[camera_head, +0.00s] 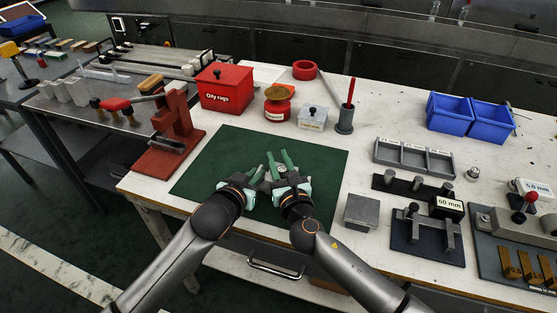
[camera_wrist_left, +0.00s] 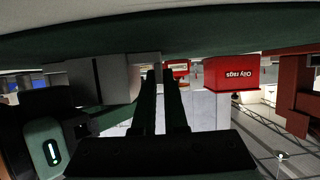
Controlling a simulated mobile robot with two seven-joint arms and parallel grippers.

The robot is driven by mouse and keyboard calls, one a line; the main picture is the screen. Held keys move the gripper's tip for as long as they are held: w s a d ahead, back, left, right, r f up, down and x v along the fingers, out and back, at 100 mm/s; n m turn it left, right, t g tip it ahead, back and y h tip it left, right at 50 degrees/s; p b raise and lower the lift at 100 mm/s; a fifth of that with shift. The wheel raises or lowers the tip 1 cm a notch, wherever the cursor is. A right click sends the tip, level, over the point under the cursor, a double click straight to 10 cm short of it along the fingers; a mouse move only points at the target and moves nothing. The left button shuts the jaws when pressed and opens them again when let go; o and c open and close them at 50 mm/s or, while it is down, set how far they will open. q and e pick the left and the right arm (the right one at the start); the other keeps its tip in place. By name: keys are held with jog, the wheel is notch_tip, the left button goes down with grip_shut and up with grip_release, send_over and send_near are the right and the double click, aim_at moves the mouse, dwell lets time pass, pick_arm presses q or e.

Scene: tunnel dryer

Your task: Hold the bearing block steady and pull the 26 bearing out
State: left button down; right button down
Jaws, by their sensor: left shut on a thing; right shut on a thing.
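My left gripper (camera_head: 257,177) and right gripper (camera_head: 278,163) are close together over the green mat (camera_head: 318,160). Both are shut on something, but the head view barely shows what. In the left wrist view, which is upside down, a grey block (camera_wrist_left: 100,80) stands against the mat beside the dark fingers of my left gripper (camera_wrist_left: 164,82); it looks like the bearing block. A lighter grey part (camera_wrist_left: 148,63) shows beside it, near the fingertips. I cannot make out the 26 bearing; the grippers hide the space between them.
A red Oily rags box (camera_head: 226,88), a red tin (camera_head: 278,107) and a grey box (camera_head: 312,118) stand behind the mat. A red press (camera_head: 177,125) is at the left. A grey metal block (camera_head: 361,212) and dark fixtures (camera_head: 428,236) are at the right. The mat's back half is clear.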

jog(key=shift+r, duration=0.7)
dwell(0.4)
jog(key=shift+r, duration=0.5)
jog(key=shift+r, duration=2.45)
pick_arm(q)
jog(key=c, duration=0.9)
grip_release()
jog(key=shift+s, duration=0.15)
